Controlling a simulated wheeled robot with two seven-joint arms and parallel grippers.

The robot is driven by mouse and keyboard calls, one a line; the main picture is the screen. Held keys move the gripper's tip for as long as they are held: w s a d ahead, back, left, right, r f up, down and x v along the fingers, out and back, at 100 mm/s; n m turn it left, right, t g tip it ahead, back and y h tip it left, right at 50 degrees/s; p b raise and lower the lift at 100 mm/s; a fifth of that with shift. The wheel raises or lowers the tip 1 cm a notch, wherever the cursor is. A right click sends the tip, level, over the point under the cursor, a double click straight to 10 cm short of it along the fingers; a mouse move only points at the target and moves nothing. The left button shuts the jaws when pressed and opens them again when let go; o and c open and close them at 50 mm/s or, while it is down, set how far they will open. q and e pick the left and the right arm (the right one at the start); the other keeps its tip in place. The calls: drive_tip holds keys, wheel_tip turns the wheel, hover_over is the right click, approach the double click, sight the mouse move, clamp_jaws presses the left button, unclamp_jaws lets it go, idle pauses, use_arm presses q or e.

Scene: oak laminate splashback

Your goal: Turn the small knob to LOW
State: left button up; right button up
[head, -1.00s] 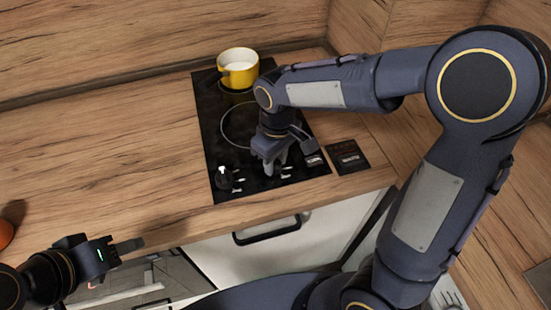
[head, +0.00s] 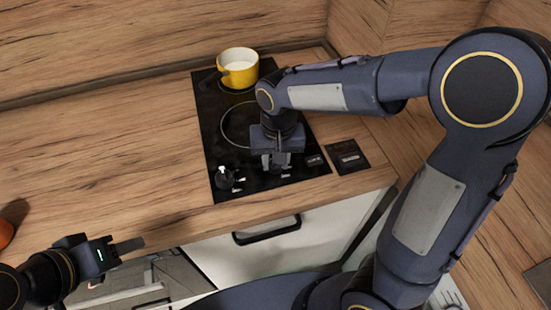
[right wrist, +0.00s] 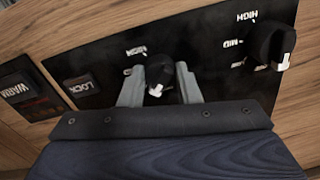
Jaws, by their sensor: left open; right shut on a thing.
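The small knob (right wrist: 159,72) is dark with a white pointer mark. In the right wrist view it sits between the two fingers of my right gripper (right wrist: 160,84), which is shut on it. The white mark faces down the picture, towards the gripper body. A small white label (right wrist: 135,51) shows just beyond the left finger; no LOW label is readable beside this knob. In the head view my right gripper (head: 276,161) is over the front of the black cooktop (head: 214,128) and mostly hides the small knob. My left gripper (head: 128,246) is open and empty at the lower left.
A larger knob (right wrist: 270,45) with HIGH and MID labels is beside the small one; it also shows in the head view (head: 224,178). A yellow pot (head: 239,70) stands at the back of the cooktop. A LOCK panel (right wrist: 82,87) and a dark WARM panel (right wrist: 25,92) lie opposite.

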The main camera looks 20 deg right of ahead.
drive_tip(key=shift+m, duration=0.5)
drive_tip(key=o, duration=1)
wheel_tip(320, 180, up, 8)
drive_tip(key=shift+d+f, duration=0.1)
drive_tip(key=shift+d, duration=0.05)
idle(0.3)
drive_tip(key=s+d+t+y, duration=0.1)
drive_tip(key=s+d+t, duration=0.1)
drive_tip(key=s, duration=0.3)
drive_tip(key=s+d+t+y, duration=0.1)
drive_tip(key=s+d, duration=0.3)
drive_tip(key=s, duration=0.2)
drive_tip(key=s+d+n+t+y, duration=0.1)
drive_tip(key=s+d+t, duration=0.1)
drive_tip(key=s, duration=0.3)
drive_tip(key=shift+s+d+f+t, duration=0.15)
drive_tip(key=shift+d+f+t, duration=0.15)
drive_tip(key=shift+d+f, duration=0.1)
